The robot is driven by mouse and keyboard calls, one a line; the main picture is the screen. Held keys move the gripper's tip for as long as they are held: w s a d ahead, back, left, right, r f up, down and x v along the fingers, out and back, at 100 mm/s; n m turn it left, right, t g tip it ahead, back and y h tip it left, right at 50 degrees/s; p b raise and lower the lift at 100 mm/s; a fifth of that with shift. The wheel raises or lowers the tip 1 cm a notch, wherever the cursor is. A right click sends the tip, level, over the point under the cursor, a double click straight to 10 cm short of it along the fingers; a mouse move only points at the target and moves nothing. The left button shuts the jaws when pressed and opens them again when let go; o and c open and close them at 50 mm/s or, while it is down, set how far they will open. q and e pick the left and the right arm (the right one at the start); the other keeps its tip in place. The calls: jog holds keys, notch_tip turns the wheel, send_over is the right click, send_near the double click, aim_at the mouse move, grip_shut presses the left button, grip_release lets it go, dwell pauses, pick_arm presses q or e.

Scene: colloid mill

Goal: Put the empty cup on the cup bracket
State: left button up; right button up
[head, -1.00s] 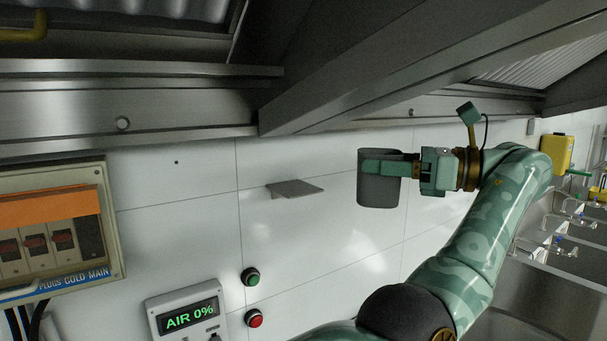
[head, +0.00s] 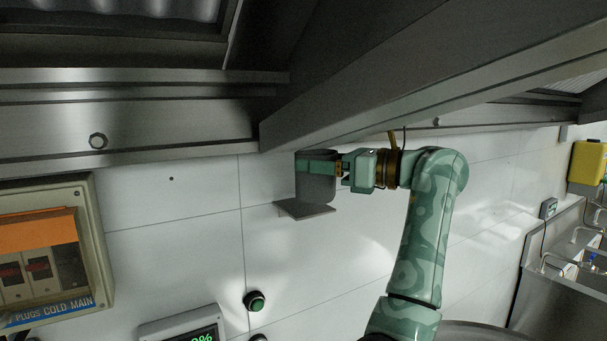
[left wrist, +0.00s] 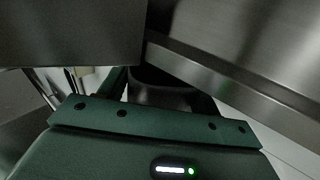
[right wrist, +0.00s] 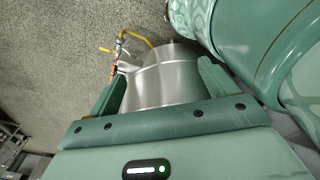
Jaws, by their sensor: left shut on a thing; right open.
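The grey cup (head: 316,189) is upright in the head view. My left gripper (head: 318,167) is shut on its upper part from the right side. The cup bracket (head: 306,211), a small grey plate on the white wall, shows directly under the cup. I cannot tell whether the cup's base touches the plate or hangs just above it. In the left wrist view the dark cup (left wrist: 165,92) sits between the fingers, partly hidden by the gripper body. My right gripper (right wrist: 160,72) is open in the right wrist view, with no cup in it.
A steel hood beam (head: 400,85) hangs close above the left gripper. An electrical box (head: 45,245) is on the wall at left. A green button (head: 254,301) and a display panel (head: 190,328) are below the bracket. A steel drum (right wrist: 165,78) lies beyond the right gripper.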

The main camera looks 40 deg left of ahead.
aim_at(301, 179)
pick_arm(q)
jog(key=x, duration=0.3)
jog(key=shift+s+r, duration=0.15)
jog(key=shift+s, duration=0.05)
jog(key=shift+s+a+p, duration=0.1)
jog(key=shift+a+p, duration=0.05)
jog(key=shift+p, duration=0.15)
notch_tip(301, 179, down, 3)
jog(key=shift+f+p, duration=0.15)
jog(key=shift+p, duration=0.8)
jog(key=shift+a+f, duration=0.1)
jog(key=shift+f, duration=0.25)
jog(key=o, duration=1.1)
pick_arm(e)
jog(key=shift+s+a+r, duration=0.2)
jog(key=shift+a+r, duration=0.05)
jog(key=shift+r, duration=0.35)
jog(key=shift+s+a+r, duration=0.2)
jog(key=shift+a+r, duration=0.05)
jog(key=shift+r, duration=0.35)
jog(key=shift+r, duration=0.1)
